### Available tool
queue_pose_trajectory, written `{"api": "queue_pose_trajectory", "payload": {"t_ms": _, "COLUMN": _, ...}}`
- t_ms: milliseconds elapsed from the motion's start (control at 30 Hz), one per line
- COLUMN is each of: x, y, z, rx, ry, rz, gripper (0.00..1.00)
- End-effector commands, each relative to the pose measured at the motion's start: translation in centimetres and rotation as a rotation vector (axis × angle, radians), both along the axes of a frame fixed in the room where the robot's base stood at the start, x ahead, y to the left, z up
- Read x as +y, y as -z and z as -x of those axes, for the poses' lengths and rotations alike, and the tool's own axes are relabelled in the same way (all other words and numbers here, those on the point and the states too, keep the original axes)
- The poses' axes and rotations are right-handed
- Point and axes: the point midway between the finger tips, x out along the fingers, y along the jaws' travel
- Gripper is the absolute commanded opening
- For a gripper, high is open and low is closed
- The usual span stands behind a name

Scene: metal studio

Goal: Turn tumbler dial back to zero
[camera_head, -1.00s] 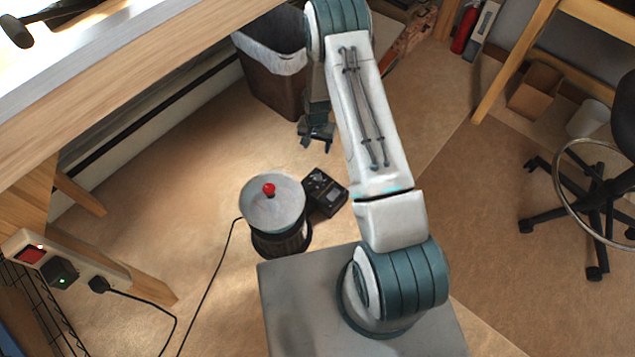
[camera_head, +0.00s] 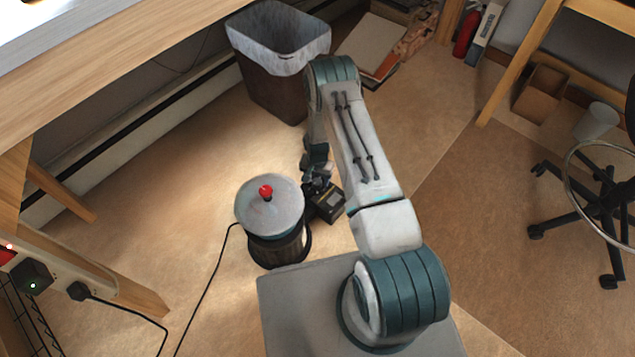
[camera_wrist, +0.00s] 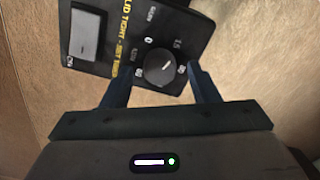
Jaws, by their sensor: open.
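The tumbler (camera_head: 277,248) is a dark drum with a grey lid (camera_head: 270,211) and a red knob (camera_head: 265,191) on top, standing on the floor. Its black control box (camera_head: 330,204) lies beside it on the right, partly hidden by my gripper (camera_head: 316,182). In the wrist view, the round black dial (camera_wrist: 165,68) sits on the box face near a rocker switch (camera_wrist: 88,36) and yellow lettering. The dial's pale pointer mark is angled away from the printed 0. My gripper (camera_wrist: 163,85) is open, its fingers on either side of the dial; contact is not clear.
A lined waste bin (camera_head: 275,65) stands behind, near a bench (camera_head: 110,75). A power strip (camera_head: 95,280) and cable lie at left. A chair (camera_head: 590,205) is at right.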

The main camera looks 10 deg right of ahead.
Motion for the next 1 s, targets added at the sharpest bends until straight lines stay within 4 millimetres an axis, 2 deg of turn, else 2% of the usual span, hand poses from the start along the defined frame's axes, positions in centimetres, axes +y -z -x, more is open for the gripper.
{"api": "queue_pose_trajectory", "payload": {"t_ms": 133, "x": -0.01, "y": 1.08, "z": -0.02, "rx": 0.0, "ry": 0.0, "rz": 0.0, "gripper": 0.55}}
{"api": "queue_pose_trajectory", "payload": {"t_ms": 433, "x": 0.0, "y": 1.13, "z": -0.02, "rx": 0.0, "ry": 0.0, "rz": 0.0, "gripper": 0.55}}
{"api": "queue_pose_trajectory", "payload": {"t_ms": 600, "x": 0.0, "y": 1.12, "z": -0.01, "rx": 0.0, "ry": 0.0, "rz": 0.0, "gripper": 0.1}}
{"api": "queue_pose_trajectory", "payload": {"t_ms": 1000, "x": 0.02, "y": 1.16, "z": -0.05, "rx": -0.001, "ry": -0.054, "rz": -0.001, "gripper": 0.1}}
